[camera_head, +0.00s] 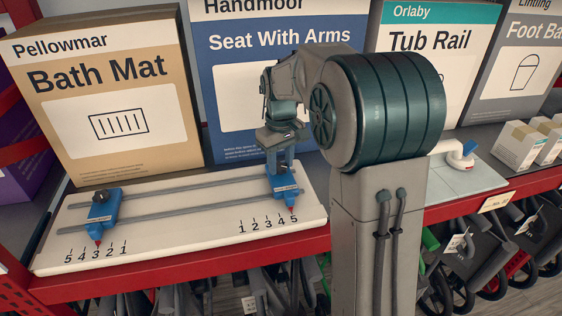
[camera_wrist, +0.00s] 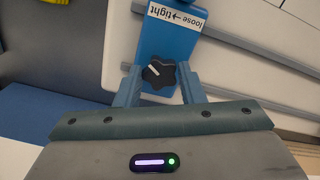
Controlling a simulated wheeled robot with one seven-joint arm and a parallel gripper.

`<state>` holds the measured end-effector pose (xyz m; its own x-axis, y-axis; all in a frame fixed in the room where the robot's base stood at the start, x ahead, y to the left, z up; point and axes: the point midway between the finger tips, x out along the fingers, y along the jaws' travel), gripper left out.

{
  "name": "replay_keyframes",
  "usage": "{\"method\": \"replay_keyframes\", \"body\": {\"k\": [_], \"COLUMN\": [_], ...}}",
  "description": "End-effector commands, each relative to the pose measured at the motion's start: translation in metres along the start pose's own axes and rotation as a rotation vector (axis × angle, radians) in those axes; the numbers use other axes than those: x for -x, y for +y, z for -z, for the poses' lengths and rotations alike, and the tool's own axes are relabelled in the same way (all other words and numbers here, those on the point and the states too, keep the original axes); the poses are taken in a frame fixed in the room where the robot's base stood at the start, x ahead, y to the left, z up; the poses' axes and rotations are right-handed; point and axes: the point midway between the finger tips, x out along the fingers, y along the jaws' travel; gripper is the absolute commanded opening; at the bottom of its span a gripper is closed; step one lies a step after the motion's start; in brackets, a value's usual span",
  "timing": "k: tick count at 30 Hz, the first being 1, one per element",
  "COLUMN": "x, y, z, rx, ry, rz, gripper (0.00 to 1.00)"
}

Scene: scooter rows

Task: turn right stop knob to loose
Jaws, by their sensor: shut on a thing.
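The right stop (camera_head: 284,183) is a blue block on the rails of a white board (camera_head: 180,232), with its red pointer close to the 5 of the right scale. Its black lobed knob (camera_wrist: 158,72) shows in the wrist view with a white mark on it. A white label (camera_wrist: 178,16) reading "loose" and "tight" with an arrow is on the blue block, upside down in that view. My gripper (camera_wrist: 160,78) is shut on the knob, one finger on each side.
The left stop (camera_head: 101,207) sits on the same rails, its pointer near 3. Large boxes, the Bath Mat box (camera_head: 110,140) and Seat With Arms box (camera_head: 228,118) among them, stand close behind. A white fixture (camera_head: 458,158) and small boxes (camera_head: 520,147) are right of my arm.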

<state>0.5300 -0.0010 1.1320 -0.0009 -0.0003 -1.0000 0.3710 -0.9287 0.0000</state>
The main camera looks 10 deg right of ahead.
Motion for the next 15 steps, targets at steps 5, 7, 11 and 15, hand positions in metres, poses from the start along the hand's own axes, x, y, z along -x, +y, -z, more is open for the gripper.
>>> {"method": "replay_keyframes", "body": {"k": [5,7,11,15], "x": [0.0009,0.0009,0.0011,0.0013], "y": [0.0010,0.0009,0.0016,0.0017], "z": [0.0002,0.0004,0.0005,0.0009], "rx": [0.165,0.232,0.356,0.489], "ry": [0.002,0.002,0.003,0.003], "rz": [0.000,0.000,-0.001,-0.002], "gripper": [0.13,0.13,0.13,0.13]}}
